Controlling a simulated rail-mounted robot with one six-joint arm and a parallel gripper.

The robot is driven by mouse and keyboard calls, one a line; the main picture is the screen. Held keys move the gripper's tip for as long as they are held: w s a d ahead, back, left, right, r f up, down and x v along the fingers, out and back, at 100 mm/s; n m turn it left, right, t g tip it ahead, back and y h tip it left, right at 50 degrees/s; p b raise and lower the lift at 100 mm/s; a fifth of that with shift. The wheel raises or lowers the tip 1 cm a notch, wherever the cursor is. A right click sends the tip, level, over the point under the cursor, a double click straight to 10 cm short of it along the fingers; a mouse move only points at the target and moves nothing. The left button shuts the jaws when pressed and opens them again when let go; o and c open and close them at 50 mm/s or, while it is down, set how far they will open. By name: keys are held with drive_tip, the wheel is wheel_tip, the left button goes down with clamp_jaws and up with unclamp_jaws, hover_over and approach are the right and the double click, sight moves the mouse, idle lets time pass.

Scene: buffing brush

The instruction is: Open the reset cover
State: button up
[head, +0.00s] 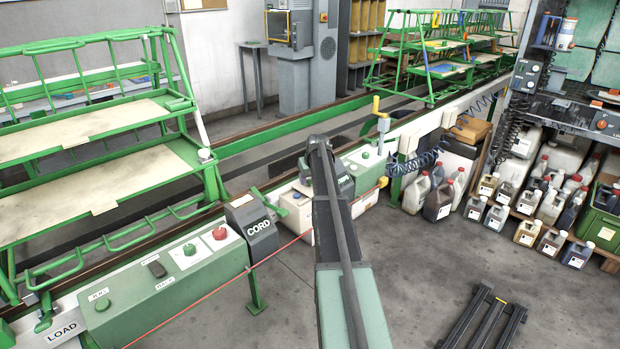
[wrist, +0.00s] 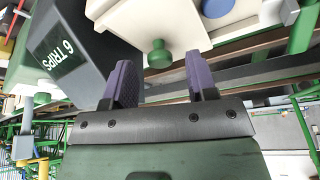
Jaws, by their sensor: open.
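My gripper (wrist: 160,75) shows in the wrist view with its two purple-padded fingers apart and nothing between them. Beyond the fingertips is a cream housing (wrist: 130,18) with a green knob (wrist: 158,54), near the left finger; I cannot tell whether they touch. No part is legibly marked as the reset cover, so I cannot tell which one it is. A dark box marked "6 TRIPS" (wrist: 65,50) stands left of the fingers. In the head view, my arm reaches over the rail, and my gripper cannot be made out there.
A green control box (head: 165,285) with red and green buttons and a dark "CORD" box (head: 252,228) stand left of my arm. A red cord (head: 290,243) runs along the rail front. Jugs (head: 440,200) stand at right. A dark frame (head: 485,318) lies on the floor.

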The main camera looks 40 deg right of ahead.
drive_tip(key=p+v, duration=0.8)
drive_tip(key=v, duration=0.2)
drive_tip(key=s+a+n+g, duration=0.1)
drive_tip(key=s+a, duration=0.7)
drive_tip(key=a, duration=0.8)
drive_tip(key=s+a+f+n+g+y, duration=0.1)
drive_tip(key=s+a, duration=0.8)
drive_tip(key=a, duration=0.7)
drive_tip(key=s+a+n+g, duration=0.1)
drive_tip(key=s+a, duration=0.7)
drive_tip(key=a, duration=0.8)
drive_tip(key=shift+s+f+n+g, duration=0.2)
drive_tip(key=shift+n+g, duration=0.1)
drive_tip(key=shift+g, duration=0.3)
drive_tip(key=shift+w, duration=0.1)
